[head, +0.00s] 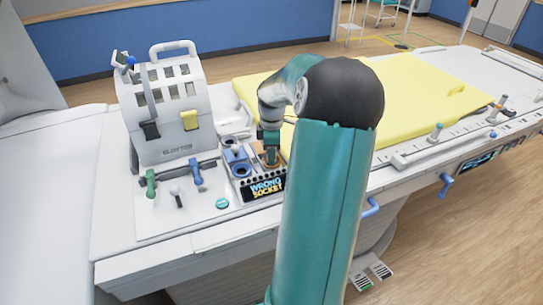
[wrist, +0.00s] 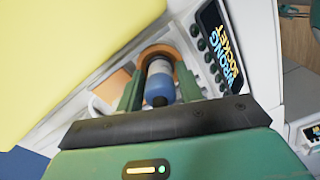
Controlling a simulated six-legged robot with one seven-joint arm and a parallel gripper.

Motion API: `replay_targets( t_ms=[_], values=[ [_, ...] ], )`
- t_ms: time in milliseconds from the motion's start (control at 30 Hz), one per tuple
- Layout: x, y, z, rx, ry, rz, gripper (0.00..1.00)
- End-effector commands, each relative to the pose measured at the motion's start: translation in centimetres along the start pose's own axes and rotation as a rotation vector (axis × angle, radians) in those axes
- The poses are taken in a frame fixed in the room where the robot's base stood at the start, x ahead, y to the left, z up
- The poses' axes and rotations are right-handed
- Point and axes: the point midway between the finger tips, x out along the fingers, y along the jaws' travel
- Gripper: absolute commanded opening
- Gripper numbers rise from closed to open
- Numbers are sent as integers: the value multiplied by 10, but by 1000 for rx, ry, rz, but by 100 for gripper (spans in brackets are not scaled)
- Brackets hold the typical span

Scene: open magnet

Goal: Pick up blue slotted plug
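The blue slotted plug (wrist: 160,88), a blue and grey cylinder with a dark end, stands in an orange-brown ring-shaped socket (wrist: 152,50) in the wrist view. My gripper (wrist: 158,82) has one green finger on each side of the plug. The fingers are very close to it, but I cannot tell whether they touch it. In the head view my gripper (head: 270,153) points down at the orange-brown socket (head: 260,160), and the plug is hidden there. A small display (head: 264,188) in front reads "WRONG SOCKET".
A blue socket block (head: 237,163) stands just left of my gripper. Green (head: 151,182) and blue (head: 196,172) levers stand further left, before a white handled case (head: 170,105). A yellow mat (head: 420,95) lies behind and to the right.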

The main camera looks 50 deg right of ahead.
Motion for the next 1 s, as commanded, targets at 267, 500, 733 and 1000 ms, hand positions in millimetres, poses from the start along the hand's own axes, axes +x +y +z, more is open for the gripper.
replay_targets(
  t_ms=[267,500,733,1000],
  values=[
    [0,0,0,0,0,0,5],
    [-1,0,0,1,0,1,0],
    [-10,1,0,2,-1,3,0],
    [-48,-12,3,2,-3,4,0]
  ],
)
